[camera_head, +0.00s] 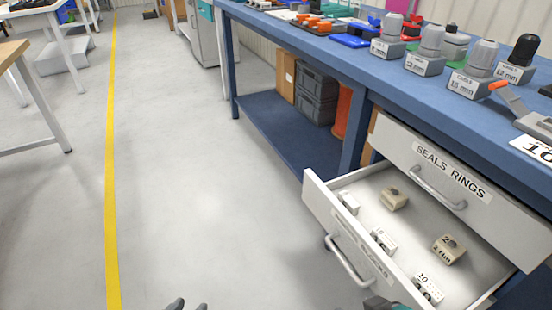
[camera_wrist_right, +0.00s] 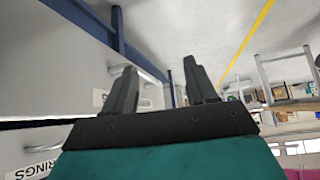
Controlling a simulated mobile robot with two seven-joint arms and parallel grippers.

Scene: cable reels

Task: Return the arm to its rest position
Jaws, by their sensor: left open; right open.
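My left gripper (camera_head: 187,305) shows only as two dark fingertips at the bottom edge of the head view, apart and empty over the bare floor. My right gripper (camera_wrist_right: 158,72) shows in the right wrist view as two dark fingers spread apart, with nothing between them. A dark and teal part of my right arm (camera_head: 384,303) shows at the bottom of the head view, in front of the open drawer. The rest of both arms is out of view.
An open drawer (camera_head: 352,232) holds several small labelled blocks and juts out from the blue workbench (camera_head: 345,48). Above it, the "SEALS RINGS" drawer (camera_head: 402,142) is shut. Several labelled fittings stand on the bench. The floor (camera_head: 200,180) to the left is clear, with a yellow line.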

